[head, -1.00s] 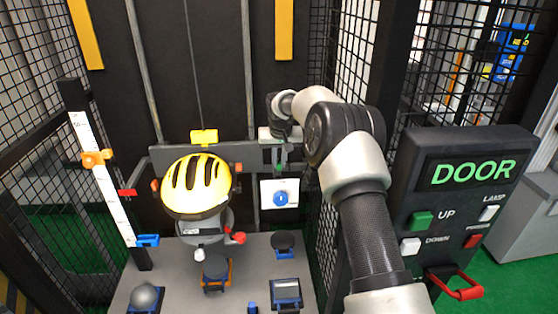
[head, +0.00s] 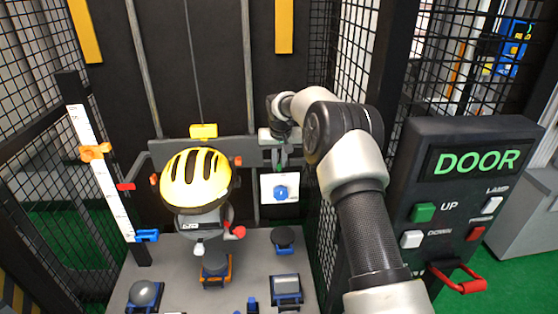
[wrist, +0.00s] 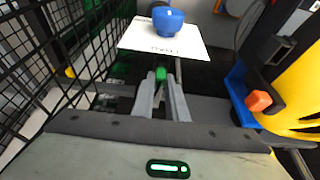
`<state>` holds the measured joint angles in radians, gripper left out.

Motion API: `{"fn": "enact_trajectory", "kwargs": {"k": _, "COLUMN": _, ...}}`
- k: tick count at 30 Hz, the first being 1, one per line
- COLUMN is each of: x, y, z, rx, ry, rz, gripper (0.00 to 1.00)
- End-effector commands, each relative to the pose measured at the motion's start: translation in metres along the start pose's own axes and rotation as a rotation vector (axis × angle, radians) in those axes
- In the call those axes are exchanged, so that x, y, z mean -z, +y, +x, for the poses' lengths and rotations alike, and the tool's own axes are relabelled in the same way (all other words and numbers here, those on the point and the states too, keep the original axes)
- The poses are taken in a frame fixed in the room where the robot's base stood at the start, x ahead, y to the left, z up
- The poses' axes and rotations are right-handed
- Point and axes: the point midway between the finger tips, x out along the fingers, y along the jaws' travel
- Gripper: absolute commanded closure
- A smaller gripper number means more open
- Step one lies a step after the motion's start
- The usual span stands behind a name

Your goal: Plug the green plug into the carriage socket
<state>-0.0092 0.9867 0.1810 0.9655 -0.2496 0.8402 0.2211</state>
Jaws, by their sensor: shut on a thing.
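The green plug (wrist: 160,74) is held between the two fingertips of my gripper (wrist: 161,86) in the wrist view. In the head view, my gripper (head: 280,158) is at the right end of the grey carriage bar (head: 248,150), just above a white plate. A blue round part (wrist: 168,22) stands on that white plate (wrist: 140,38), beyond the plug in the wrist view. The blue part also shows in the head view (head: 280,193). The plug is apart from it. I cannot make out the carriage socket's opening.
A dummy with a yellow helmet (head: 195,180) sits left of my gripper. A grey table (head: 180,270) with several small fixtures is below. Black mesh (head: 352,70) stands close right of the arm, and a DOOR button panel (head: 465,200) is farther right.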

Motion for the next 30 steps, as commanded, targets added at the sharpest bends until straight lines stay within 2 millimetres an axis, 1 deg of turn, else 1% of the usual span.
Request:
{"fn": "enact_trajectory", "kwargs": {"k": 3, "x": -0.0013, "y": -0.0001, "z": 0.0032, "rx": 0.0, "ry": 0.0, "rz": 0.0, "gripper": 1.0}}
{"fn": "enact_trajectory", "kwargs": {"k": 17, "x": -0.0018, "y": 0.0001, "z": 0.0043, "rx": -0.001, "ry": 0.0, "rz": 0.0, "gripper": 1.0}}
{"fn": "enact_trajectory", "kwargs": {"k": 25, "x": -0.0033, "y": 0.0001, "z": 0.0081, "rx": -0.001, "ry": -0.001, "rz": 0.0, "gripper": 1.0}}
{"fn": "enact_trajectory", "kwargs": {"k": 26, "x": -0.0032, "y": 0.0002, "z": 0.008, "rx": -0.001, "ry": 0.0, "rz": 0.0, "gripper": 0.85}}
{"fn": "enact_trajectory", "kwargs": {"k": 28, "x": -0.0031, "y": 0.0002, "z": 0.0076, "rx": 0.0, "ry": 0.0, "rz": 0.0, "gripper": 0.74}}
{"fn": "enact_trajectory", "kwargs": {"k": 30, "x": -0.0031, "y": 0.0001, "z": 0.0077, "rx": 0.0, "ry": 0.0, "rz": 0.0, "gripper": 0.65}}
